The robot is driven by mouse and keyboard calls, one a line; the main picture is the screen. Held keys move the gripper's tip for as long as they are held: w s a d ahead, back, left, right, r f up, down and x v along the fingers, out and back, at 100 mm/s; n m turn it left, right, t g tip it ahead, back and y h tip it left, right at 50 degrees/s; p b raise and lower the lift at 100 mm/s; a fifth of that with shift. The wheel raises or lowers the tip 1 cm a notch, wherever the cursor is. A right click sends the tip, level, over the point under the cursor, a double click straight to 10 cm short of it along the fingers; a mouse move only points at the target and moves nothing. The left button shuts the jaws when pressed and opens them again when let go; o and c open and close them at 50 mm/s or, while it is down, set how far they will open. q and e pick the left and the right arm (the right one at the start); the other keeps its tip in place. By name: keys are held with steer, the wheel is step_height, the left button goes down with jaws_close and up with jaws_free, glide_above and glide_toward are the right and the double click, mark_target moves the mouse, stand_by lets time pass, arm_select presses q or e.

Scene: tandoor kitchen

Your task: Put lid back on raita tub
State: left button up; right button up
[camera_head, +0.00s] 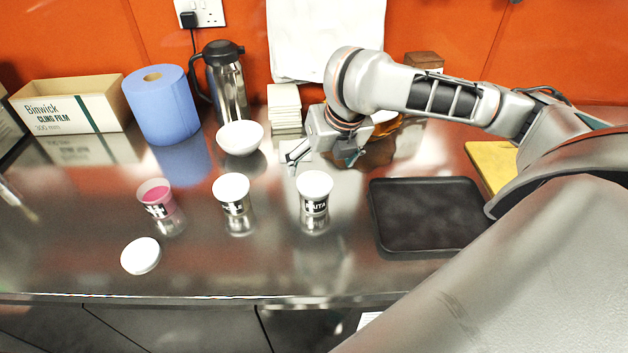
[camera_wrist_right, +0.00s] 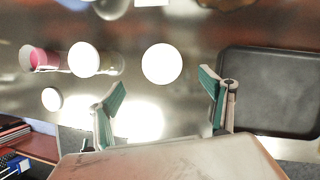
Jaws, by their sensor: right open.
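The raita tub (camera_head: 314,189) stands upright on the steel counter with a black "RAITA" label. Its top is plain white; I cannot tell whether that is a lid or the raita. Its white round top (camera_wrist_right: 161,63) also shows in the right wrist view. A loose white lid (camera_head: 141,256) lies flat near the counter's front edge, below an open tub with pink contents (camera_head: 157,192); the lid also shows in the wrist view (camera_wrist_right: 52,99). My right gripper (camera_head: 322,160) is open and empty, just behind and above the raita tub. My left gripper is not in view.
A white-topped tub (camera_head: 231,190) stands between the pink and raita tubs. A black tray (camera_head: 428,216) lies to the right, with a yellow board (camera_head: 490,160) beyond. A white bowl (camera_head: 240,138), flask (camera_head: 226,85) and blue roll (camera_head: 161,104) stand behind. The front counter is mostly clear.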

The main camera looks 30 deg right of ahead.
mark_target(315, 182)
steer(key=shift+x, duration=1.3)
steer(key=shift+d+x, duration=0.2)
steer(key=shift+x, duration=2.45)
steer(key=shift+s, duration=0.15)
steer(key=c, duration=0.8)
